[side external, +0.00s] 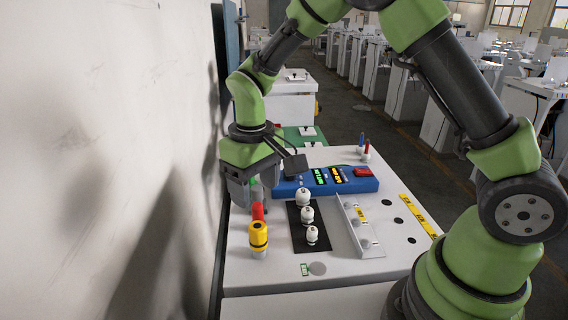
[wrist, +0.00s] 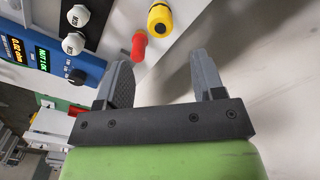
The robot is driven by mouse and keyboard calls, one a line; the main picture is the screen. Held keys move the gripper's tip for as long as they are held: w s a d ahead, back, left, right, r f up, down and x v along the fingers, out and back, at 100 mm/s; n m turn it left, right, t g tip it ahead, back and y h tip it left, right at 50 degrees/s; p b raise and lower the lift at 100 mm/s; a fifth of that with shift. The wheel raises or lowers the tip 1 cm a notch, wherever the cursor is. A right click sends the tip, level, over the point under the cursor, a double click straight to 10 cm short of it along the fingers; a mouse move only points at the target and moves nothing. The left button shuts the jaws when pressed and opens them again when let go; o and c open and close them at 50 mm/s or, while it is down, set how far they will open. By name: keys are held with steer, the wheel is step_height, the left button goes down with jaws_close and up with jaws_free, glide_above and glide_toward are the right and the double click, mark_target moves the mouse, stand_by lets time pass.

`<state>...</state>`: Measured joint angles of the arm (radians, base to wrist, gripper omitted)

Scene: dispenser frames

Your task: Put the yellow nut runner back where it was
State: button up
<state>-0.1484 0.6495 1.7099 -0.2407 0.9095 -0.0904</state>
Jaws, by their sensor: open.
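The yellow nut runner (side external: 258,236) stands upright at the near left of the white table, next to the wall. The wrist view shows the yellow nut runner (wrist: 160,19) at the top, beyond the fingertips. A red nut runner (side external: 258,211) stands just behind it, and the wrist view shows the red one (wrist: 139,46) nearer my fingers. My gripper (side external: 243,194) points down behind the red nut runner, close to the wall. In the wrist view my gripper (wrist: 162,70) is open with nothing between its fingers. A green piece (side external: 252,181) is partly hidden beside it.
White knobbed pieces (side external: 307,215) stand on a black mat (side external: 325,244). A blue console (side external: 325,182) with lit displays lies behind them. A clear-walled rack (side external: 360,229) is to the right. The wall (side external: 110,160) closes off the left side.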

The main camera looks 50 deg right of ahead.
steer(key=s+d+r+m+t+y, duration=0.2)
steer(key=s+r+m+t, duration=0.2)
steer(key=s+r, duration=1.2)
steer(key=s+t, duration=0.3)
steer(key=shift+r, duration=0.15)
